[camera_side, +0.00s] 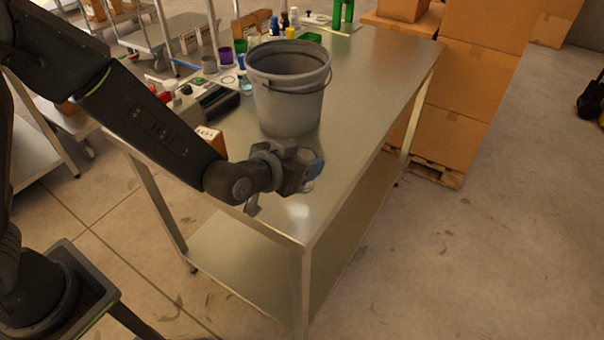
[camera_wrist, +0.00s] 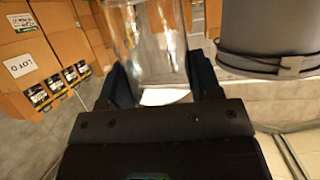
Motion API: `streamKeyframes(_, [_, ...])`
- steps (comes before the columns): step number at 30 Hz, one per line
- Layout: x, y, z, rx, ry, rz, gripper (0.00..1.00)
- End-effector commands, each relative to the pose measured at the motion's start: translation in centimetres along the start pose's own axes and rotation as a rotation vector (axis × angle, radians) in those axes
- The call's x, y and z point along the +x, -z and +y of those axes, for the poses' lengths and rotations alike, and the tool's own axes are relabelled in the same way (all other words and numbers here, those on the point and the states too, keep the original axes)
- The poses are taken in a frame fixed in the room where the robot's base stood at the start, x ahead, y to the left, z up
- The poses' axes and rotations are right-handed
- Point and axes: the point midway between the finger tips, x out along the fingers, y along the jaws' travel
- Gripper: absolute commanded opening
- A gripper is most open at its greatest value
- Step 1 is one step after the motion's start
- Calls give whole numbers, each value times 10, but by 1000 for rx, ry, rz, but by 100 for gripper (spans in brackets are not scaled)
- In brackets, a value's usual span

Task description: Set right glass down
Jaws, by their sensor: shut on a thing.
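A clear glass (camera_wrist: 155,45) stands out between the two fingers of my gripper (camera_wrist: 160,85) in the wrist view. The fingers are shut on it from both sides. In the side view my gripper (camera_side: 308,172) is low over the near end of the steel table (camera_side: 345,150), in front of the bucket. Only a small part of the glass (camera_side: 308,186) shows there, under the fingers. I cannot tell whether its base touches the table top.
A large grey bucket (camera_side: 288,95) stands on the table just behind my gripper; it also shows at the upper right in the wrist view (camera_wrist: 268,30). Cups, bottles and small boxes crowd the table's far left side. Stacked cartons (camera_side: 470,90) stand beyond the table. The table's near right corner is clear.

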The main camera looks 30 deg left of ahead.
Motion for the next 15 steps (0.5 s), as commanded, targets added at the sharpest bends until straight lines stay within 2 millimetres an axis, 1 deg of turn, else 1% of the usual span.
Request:
streamKeyframes(2, [2,-5,2,1,0,-2,28])
streamKeyframes(6, [10,-24,2,2,0,-4,28])
streamKeyframes(9, [15,-35,3,1,0,-3,28])
streamKeyframes(15, [16,-37,3,-1,-1,1,28])
